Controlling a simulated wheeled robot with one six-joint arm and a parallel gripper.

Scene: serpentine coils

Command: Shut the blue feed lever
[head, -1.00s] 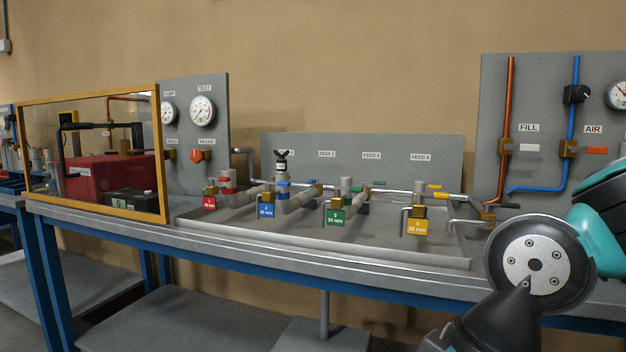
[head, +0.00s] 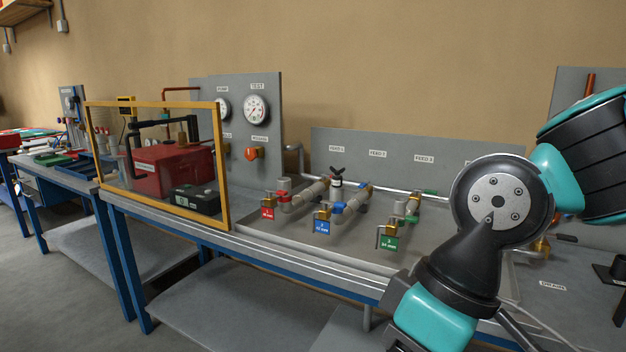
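The blue feed line stands in the tray, second from the left, with a blue tag (head: 322,227) hanging on a brass valve (head: 323,213). My arm fills the right side and hides the fourth feed. My gripper is not in view.
The grey tray (head: 285,246) lies on a blue-framed bench. A yellow-framed clear guard (head: 224,166) stands left of the feeds, around a red machine (head: 172,172). A gauge panel (head: 268,160) stands behind it. Floor (head: 75,300) at lower left is clear.

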